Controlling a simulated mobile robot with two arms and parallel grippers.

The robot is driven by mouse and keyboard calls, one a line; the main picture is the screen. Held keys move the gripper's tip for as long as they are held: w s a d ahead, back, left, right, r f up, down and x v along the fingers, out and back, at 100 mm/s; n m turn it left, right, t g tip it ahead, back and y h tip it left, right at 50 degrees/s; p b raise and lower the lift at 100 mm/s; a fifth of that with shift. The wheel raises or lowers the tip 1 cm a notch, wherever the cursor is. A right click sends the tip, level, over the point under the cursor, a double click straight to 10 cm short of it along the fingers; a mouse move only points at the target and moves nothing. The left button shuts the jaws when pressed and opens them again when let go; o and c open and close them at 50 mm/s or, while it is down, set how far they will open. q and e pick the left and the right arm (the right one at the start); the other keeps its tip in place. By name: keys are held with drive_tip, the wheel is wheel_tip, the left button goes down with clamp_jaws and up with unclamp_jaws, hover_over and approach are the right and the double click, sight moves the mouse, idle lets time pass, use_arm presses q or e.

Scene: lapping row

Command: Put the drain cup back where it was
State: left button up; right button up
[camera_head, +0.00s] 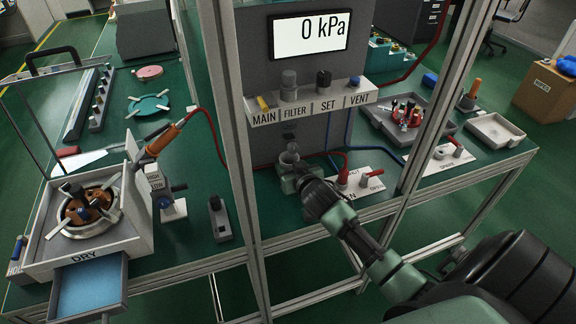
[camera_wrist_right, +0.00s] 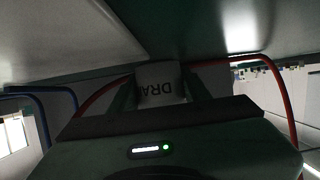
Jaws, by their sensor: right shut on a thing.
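The drain cup (camera_wrist_right: 160,80) shows in the right wrist view as a pale cup with the letters "DRA" on it. It sits between the two fingers of my right gripper (camera_wrist_right: 163,95), which is shut on it. In the head view the right gripper (camera_head: 291,168) reaches in from the lower right, under the valve shelf marked MAIN, FILTER, SET and VENT (camera_head: 312,105). The cup (camera_head: 288,157) shows there only as a small grey rim at the fingertips. I cannot tell whether it touches anything below. My left gripper is not in view.
Upright frame posts (camera_head: 228,150) and (camera_head: 440,95) stand on both sides of my right arm. A white plate with a red-handled valve (camera_head: 365,182) lies right of the gripper, with red and blue hoses near it. A DRY box (camera_head: 85,240) with an open blue drawer stands left.

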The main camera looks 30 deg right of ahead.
drive_tip(key=shift+s+r, duration=0.2)
drive_tip(key=shift+s, duration=0.05)
drive_tip(key=shift+w+f, duration=0.1)
drive_tip(key=shift+f, duration=0.05)
drive_tip(key=o, duration=1.5)
drive_tip(key=shift+c, duration=0.2)
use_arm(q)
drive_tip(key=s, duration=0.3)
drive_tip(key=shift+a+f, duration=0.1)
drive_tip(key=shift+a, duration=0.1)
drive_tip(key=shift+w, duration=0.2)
use_arm(e)
drive_tip(key=shift+a, duration=0.1)
drive_tip(key=shift+s+a+r, duration=0.1)
drive_tip(key=shift+s+r, duration=0.1)
drive_tip(key=shift+s, duration=0.2)
drive_tip(key=v, duration=1)
drive_tip(key=shift+s+p, duration=0.2)
drive_tip(key=shift+p, duration=0.1)
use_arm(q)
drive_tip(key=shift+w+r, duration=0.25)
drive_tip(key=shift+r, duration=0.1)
use_arm(e)
drive_tip(key=shift+s+r, duration=0.2)
drive_tip(key=shift+s, duration=0.1)
